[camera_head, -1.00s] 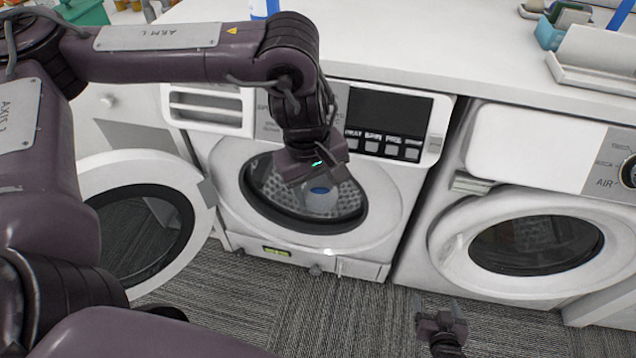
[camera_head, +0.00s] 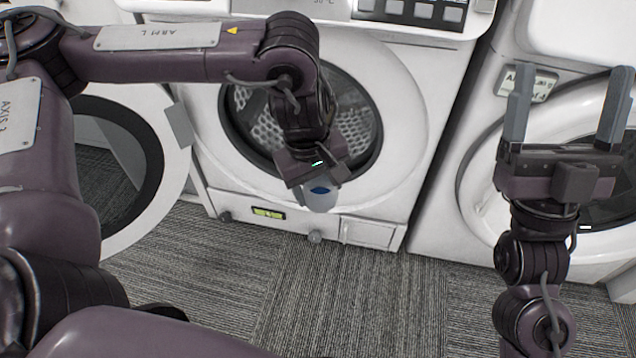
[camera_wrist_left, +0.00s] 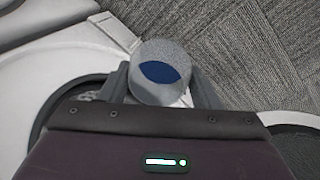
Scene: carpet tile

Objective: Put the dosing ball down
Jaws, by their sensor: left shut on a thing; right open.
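The dosing ball (camera_head: 320,196) is a pale grey-blue cup-like ball with a dark blue patch. My left gripper (camera_head: 318,180) is shut on it and holds it in front of the washer's open drum, near the lower rim. The left wrist view shows the ball (camera_wrist_left: 160,72) between the two fingers of the left gripper (camera_wrist_left: 162,88). My right gripper (camera_head: 565,100) is open and empty, raised in front of the right-hand machine.
The left washer (camera_head: 400,150) has its round door (camera_head: 165,190) swung open to the left. The second machine (camera_head: 470,180) on the right has its door closed. The grey carpet (camera_head: 380,295) in front is clear.

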